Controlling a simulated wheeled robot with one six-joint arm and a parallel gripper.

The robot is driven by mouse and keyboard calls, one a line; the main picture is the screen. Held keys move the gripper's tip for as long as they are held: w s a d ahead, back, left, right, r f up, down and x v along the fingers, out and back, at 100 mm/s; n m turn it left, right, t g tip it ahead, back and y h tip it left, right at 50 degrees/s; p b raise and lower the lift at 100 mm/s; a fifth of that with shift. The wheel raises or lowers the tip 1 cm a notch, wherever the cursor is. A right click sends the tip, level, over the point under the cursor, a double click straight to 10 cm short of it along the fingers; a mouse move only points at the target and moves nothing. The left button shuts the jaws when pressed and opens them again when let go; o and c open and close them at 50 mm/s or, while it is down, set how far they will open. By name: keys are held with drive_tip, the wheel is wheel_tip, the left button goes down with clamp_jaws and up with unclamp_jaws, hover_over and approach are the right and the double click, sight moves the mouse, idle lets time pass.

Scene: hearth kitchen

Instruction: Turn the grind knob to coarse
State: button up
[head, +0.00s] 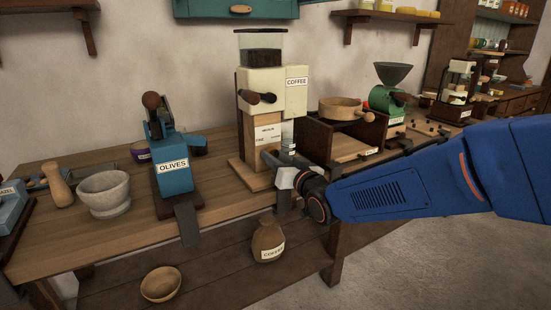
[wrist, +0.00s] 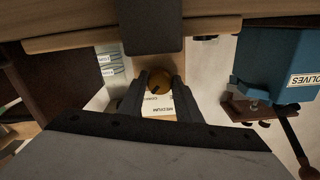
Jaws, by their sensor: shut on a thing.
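The coffee grinder (head: 272,95) is a tall cream and wood machine on the wooden bench, with a COFFEE label and a bean hopper on top. Its grind knob (wrist: 158,80) is a small round orange-brown knob with a dark mark, low on the wooden front. A white plate (head: 267,134) above it reads MEDIUM, with FINE at the left; in the wrist view the plate is upside down. My gripper (wrist: 159,84) is shut on the knob, one finger on each side. I cannot read exactly where the mark points.
A blue OLIVES press (head: 172,168) stands left of the grinder, with a stone mortar (head: 104,194) beyond it. A dark wooden box (head: 342,140) with a round pan stands close on the right. A brown COFFEE jar (head: 267,240) and a bowl (head: 161,284) sit on the lower shelf.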

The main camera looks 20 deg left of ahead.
drive_tip(key=shift+m, duration=1.6)
drive_tip(key=o, duration=1)
drive_tip(key=shift+o, duration=0.2)
drive_tip(key=v, duration=1.7)
drive_tip(key=shift+s, duration=0.25)
drive_tip(key=shift+d, duration=0.15)
